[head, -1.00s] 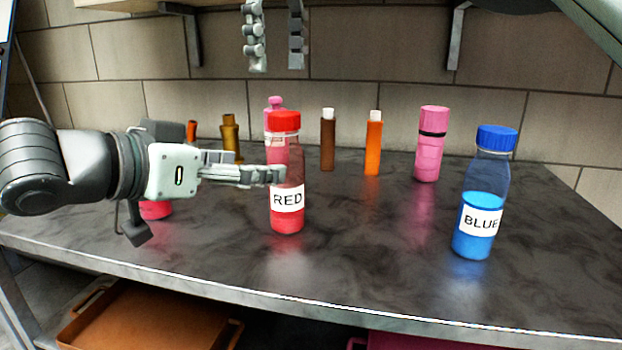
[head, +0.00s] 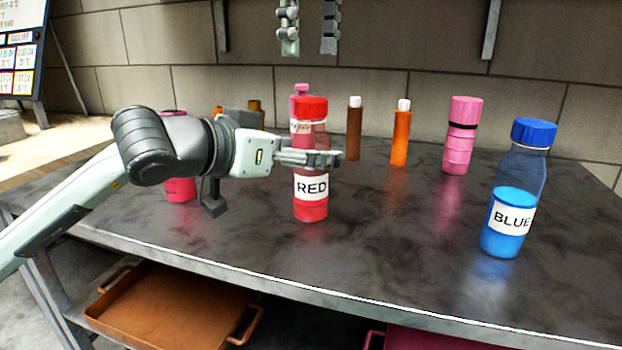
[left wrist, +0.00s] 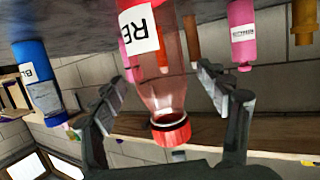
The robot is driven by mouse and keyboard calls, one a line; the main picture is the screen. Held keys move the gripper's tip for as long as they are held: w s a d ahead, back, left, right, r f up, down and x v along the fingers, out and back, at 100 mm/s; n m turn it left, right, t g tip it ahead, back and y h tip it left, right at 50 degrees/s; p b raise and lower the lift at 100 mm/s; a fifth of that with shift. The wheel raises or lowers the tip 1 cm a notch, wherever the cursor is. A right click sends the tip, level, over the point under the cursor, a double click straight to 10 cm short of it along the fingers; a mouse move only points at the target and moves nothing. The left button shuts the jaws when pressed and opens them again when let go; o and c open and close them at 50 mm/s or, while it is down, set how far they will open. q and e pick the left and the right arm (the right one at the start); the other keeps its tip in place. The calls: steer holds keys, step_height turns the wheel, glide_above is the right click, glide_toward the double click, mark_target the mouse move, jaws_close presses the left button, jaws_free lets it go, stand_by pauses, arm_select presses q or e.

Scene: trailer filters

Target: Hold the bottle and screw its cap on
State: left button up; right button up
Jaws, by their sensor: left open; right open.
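The red bottle (head: 311,209) stands upright on the dark table, labelled RED. Its red cap (head: 311,107) sits on top of its neck; I cannot tell how tightly. My left gripper (head: 328,158) reaches in from the left at the bottle's upper body, above the label. In the left wrist view, where the scene is upside down, the red bottle (left wrist: 172,75) stands between the two open fingers, with gaps at both sides. My right gripper (head: 309,45) hangs at the top of the head view, above and apart from the red cap, fingers down, open and empty.
A blue bottle (head: 509,225) with a blue cap stands at the right. Behind are a pink bottle (head: 460,137), orange (head: 400,135) and brown (head: 354,130) ones. Another pink container (head: 180,189) stands behind my left arm. A brown tray (head: 165,305) lies below the table.

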arm_select(q)
steer(key=shift+x, duration=0.9)
jaws_close()
arm_select(e)
steer(key=n, duration=1.3)
steer(key=shift+n, duration=0.4)
steer(key=n, duration=1.3)
steer(key=shift+f, duration=0.1)
